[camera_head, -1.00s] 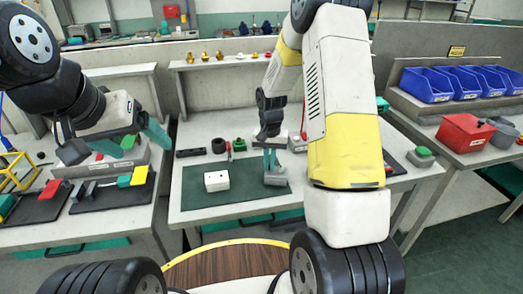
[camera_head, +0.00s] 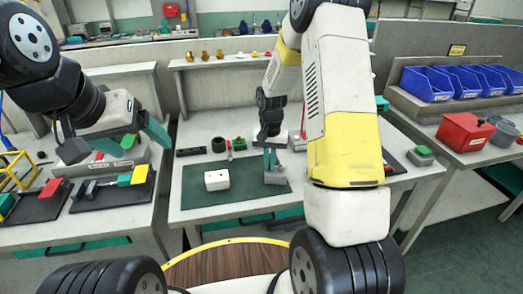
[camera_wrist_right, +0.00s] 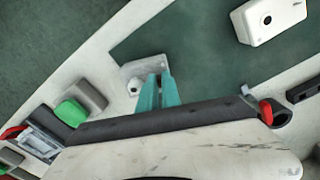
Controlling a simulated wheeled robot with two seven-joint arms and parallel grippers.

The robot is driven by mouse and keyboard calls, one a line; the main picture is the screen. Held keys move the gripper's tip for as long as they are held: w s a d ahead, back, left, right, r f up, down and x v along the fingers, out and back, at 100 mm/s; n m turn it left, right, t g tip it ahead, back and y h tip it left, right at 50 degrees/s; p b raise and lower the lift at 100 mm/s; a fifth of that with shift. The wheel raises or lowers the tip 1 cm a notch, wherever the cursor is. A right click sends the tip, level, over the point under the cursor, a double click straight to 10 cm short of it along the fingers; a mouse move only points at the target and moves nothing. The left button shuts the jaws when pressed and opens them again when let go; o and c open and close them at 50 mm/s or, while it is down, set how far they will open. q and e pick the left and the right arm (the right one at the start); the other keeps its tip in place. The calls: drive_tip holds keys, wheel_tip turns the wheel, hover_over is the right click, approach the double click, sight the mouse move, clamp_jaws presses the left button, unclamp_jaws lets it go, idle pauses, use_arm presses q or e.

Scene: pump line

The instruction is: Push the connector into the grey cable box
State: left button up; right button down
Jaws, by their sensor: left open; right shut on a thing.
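My right gripper (camera_head: 270,162) is low over the green mat, its teal fingers pointing down at a small grey block (camera_head: 277,178), which looks like the grey cable box. In the right wrist view, the fingers (camera_wrist_right: 158,92) are close together at the block (camera_wrist_right: 132,72), which has a round hole beside them. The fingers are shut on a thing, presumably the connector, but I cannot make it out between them. I cannot tell how deep it sits. My left gripper (camera_head: 155,133) is open and empty, raised over the left table.
A white box (camera_head: 216,180) with a dark hole stands on the green mat (camera_head: 225,205), left of the grey block. Small parts, including a black ring (camera_head: 218,146), lie behind the mat. Blue bins (camera_head: 427,85) and a red box (camera_head: 464,133) stand on the right table.

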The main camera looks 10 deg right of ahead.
drive_tip(key=shift+f, duration=0.15)
drive_tip(key=c, duration=1.5)
unclamp_jaws()
drive_tip(key=shift+r, duration=3.05)
drive_tip(key=shift+r, duration=0.1)
wheel_tip(320, 180, up, 8)
drive_tip(key=shift+f, duration=0.2)
